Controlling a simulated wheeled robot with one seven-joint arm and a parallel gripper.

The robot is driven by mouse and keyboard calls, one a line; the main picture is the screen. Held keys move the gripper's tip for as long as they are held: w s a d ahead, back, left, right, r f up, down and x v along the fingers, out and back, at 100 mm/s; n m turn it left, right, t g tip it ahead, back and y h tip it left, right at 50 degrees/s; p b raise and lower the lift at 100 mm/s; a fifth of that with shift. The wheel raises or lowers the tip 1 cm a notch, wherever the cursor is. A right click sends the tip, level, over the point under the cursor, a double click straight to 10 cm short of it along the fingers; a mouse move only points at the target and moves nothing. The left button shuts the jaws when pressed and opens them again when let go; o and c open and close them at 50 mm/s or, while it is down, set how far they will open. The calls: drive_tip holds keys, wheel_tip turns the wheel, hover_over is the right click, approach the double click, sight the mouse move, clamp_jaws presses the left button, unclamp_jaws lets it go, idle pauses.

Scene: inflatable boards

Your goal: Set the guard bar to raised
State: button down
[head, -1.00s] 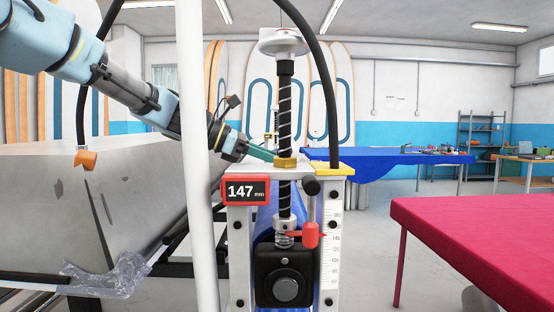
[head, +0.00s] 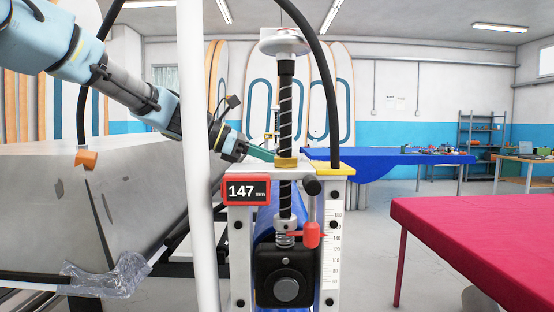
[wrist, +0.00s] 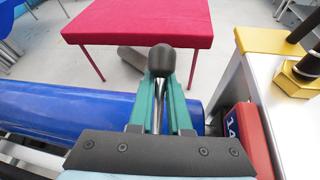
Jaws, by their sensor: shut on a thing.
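My gripper (wrist: 161,100) has its teal fingers closed around a shiny metal rod (wrist: 160,115) topped by a dark ball knob (wrist: 162,60). The knob stands just beyond the fingertips. In the head view my gripper (head: 262,154) reaches in from the left behind the press frame, at the height of its top plate. Its tips and the rod are hidden there by the screw and brass nut. I cannot clearly tell the guard bar in the head view; the held rod may be its handle. A long blue roller (wrist: 60,112) lies below the fingers in the wrist view.
The press frame has a red readout (head: 246,191) showing 147 mm, a threaded screw (head: 285,110) and a red lever (head: 311,235). A white post (head: 196,150) stands close in front of my arm. A red-covered table (head: 480,235) stands at the right, with open floor between.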

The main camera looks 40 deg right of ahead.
drive_tip(key=shift+s+d+r, duration=0.25)
drive_tip(key=shift+s+r, duration=0.05)
drive_tip(key=shift+r, duration=0.15)
drive_tip(key=shift+s+d+y+p, duration=0.2)
drive_tip(key=shift+y+p, duration=0.1)
drive_tip(key=shift+p, duration=0.8)
drive_tip(key=shift+s+d+f+p, duration=0.1)
drive_tip(key=shift+f+p, duration=0.05)
drive_tip(key=shift+p, duration=0.4)
drive_tip(key=shift+d+f+t+y+p, duration=0.1)
drive_tip(key=shift+f+t+y+p, duration=0.4)
drive_tip(key=shift+f+y+p, duration=0.15)
drive_tip(key=c, duration=1)
unclamp_jaws()
drive_tip(key=shift+s+f, duration=0.1)
drive_tip(key=shift+f, duration=0.05)
drive_tip(key=shift+o, duration=1)
drive_tip(key=shift+f, duration=0.1)
